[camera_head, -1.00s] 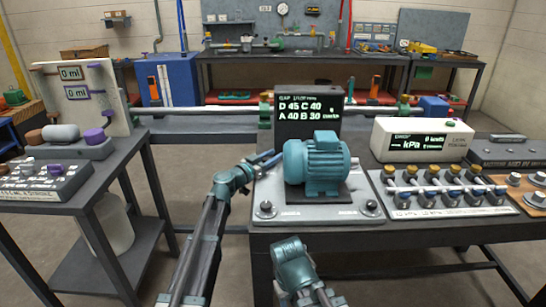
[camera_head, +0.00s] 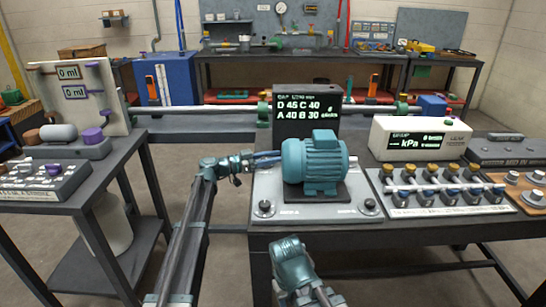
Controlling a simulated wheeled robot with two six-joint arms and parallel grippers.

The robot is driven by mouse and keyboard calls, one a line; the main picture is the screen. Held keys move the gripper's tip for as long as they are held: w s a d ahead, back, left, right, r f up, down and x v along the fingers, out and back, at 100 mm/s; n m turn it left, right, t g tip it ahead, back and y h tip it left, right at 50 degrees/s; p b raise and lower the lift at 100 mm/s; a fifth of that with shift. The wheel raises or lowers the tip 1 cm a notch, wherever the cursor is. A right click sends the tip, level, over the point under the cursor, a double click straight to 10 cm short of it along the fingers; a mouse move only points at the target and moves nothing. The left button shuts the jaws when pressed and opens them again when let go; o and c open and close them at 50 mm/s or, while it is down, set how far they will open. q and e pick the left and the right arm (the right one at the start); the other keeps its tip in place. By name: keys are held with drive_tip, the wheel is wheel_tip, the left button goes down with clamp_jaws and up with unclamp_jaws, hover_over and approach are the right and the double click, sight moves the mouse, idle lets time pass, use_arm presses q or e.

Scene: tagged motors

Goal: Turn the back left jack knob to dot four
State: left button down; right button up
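A teal motor (camera_head: 316,163) stands on a dark base on a grey plate (camera_head: 318,214). Two jack knobs show at the plate's front corners, the front left knob (camera_head: 265,208) and the front right knob (camera_head: 370,206). The back left knob cannot be made out; my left gripper (camera_head: 268,158) is at that corner, left of the motor. Its fingers are small and partly lost against the motor, so their opening and any contact are unclear. A black display (camera_head: 306,113) behind the motor reads D 45, C 40, A 40, B 30. A teal part of my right arm is below the bench front; its fingers do not show.
Right of the plate are a valve block (camera_head: 438,189) with several knobs and a white kPa meter (camera_head: 420,139). A side table (camera_head: 113,172) at the left holds a white panel and a knob box.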

use_arm(q)
drive_tip(key=m+g, duration=0.2)
drive_tip(key=g, duration=0.1)
drive_tip(key=m+g+h, duration=0.1)
drive_tip(key=g, duration=0.1)
drive_tip(key=shift+s+d, duration=0.1)
drive_tip(key=shift+s, duration=0.15)
drive_tip(key=shift+s+m+g, duration=0.25)
drive_tip(key=shift+m+g, duration=0.5)
drive_tip(key=shift+g, duration=0.35)
drive_tip(key=shift+s+m+g, duration=0.25)
drive_tip(key=shift+m+g, duration=0.5)
drive_tip(key=shift+g, duration=0.35)
drive_tip(key=shift+s, duration=0.1)
drive_tip(key=c, duration=0.5)
unclamp_jaws()
drive_tip(key=w+a, duration=0.2)
drive_tip(key=a, duration=1.1)
drive_tip(key=shift+w+a, duration=0.3)
drive_tip(key=shift+w, duration=0.05)
drive_tip(key=shift+a, duration=0.1)
